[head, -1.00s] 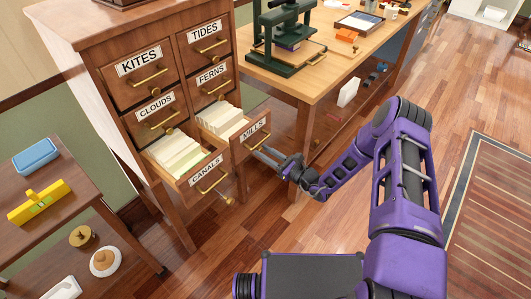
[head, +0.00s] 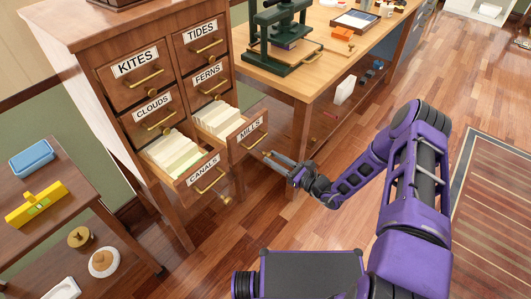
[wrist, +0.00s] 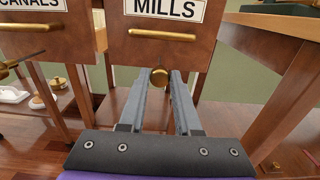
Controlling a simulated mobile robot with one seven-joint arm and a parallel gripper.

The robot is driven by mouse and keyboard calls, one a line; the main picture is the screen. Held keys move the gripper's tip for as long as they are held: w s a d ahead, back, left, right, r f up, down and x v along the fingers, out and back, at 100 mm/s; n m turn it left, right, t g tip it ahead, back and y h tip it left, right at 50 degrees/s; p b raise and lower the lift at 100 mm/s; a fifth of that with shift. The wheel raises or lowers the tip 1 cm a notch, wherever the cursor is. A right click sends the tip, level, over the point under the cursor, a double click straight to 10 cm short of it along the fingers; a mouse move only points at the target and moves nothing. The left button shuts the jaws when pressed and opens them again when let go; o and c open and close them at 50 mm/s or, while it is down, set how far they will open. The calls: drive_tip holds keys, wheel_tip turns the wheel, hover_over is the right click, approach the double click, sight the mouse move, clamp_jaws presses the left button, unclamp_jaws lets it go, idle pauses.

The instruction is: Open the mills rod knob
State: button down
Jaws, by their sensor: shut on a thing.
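The MILLS drawer (head: 250,132) stands pulled out at the lower right of the wooden card cabinet, with cards inside. Its front also shows in the wrist view (wrist: 165,50), with a brass bar handle. The round brass mills rod knob (wrist: 159,76) sits below that handle, between my fingertips. My gripper (head: 268,155) is shut on the knob, in front of the drawer's lower edge. In the wrist view my gripper (wrist: 159,80) has one finger on each side of the knob. The rod behind the knob is hidden.
The CANALS drawer (head: 203,175) is also pulled out, just left of MILLS. A workbench (head: 305,85) with a green press (head: 280,40) stands to the right, its leg close to my gripper. A side table (head: 70,215) is at left. Open wooden floor lies at the right.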

drive_tip(key=shift+s+d, duration=0.2)
drive_tip(key=shift+d, duration=0.05)
drive_tip(key=c, duration=0.6)
unclamp_jaws()
drive_tip(key=v, duration=1.7)
drive_tip(key=shift+s+d+p, duration=0.15)
drive_tip(key=shift+p, duration=0.2)
